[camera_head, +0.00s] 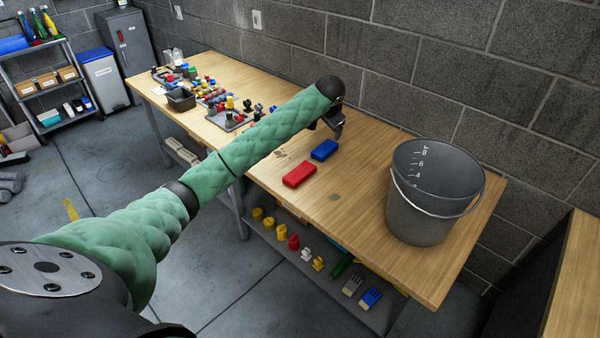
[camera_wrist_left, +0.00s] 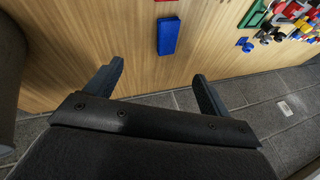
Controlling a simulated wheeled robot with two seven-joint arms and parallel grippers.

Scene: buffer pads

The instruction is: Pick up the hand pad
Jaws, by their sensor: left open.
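Two block-shaped pads lie on the wooden workbench (camera_head: 345,230), a blue one (camera_head: 324,150) and a red one (camera_head: 299,174). I cannot tell which of them is the hand pad. My left gripper (camera_head: 337,128) is open above the bench, just beyond the blue pad in the head view. In the left wrist view, the blue pad (camera_wrist_left: 168,37) lies ahead of the open, empty fingers (camera_wrist_left: 158,72), roughly between their lines and apart from them. Only a sliver of the red pad shows there at the top edge. My right gripper is not in view.
A grey bucket (camera_head: 425,215) stands on the bench to the right of the pads. Small colourful parts and trays (camera_head: 228,120) crowd the bench's left part. A lower shelf (camera_head: 320,290) holds several items. The bench between the pads and bucket is mostly clear.

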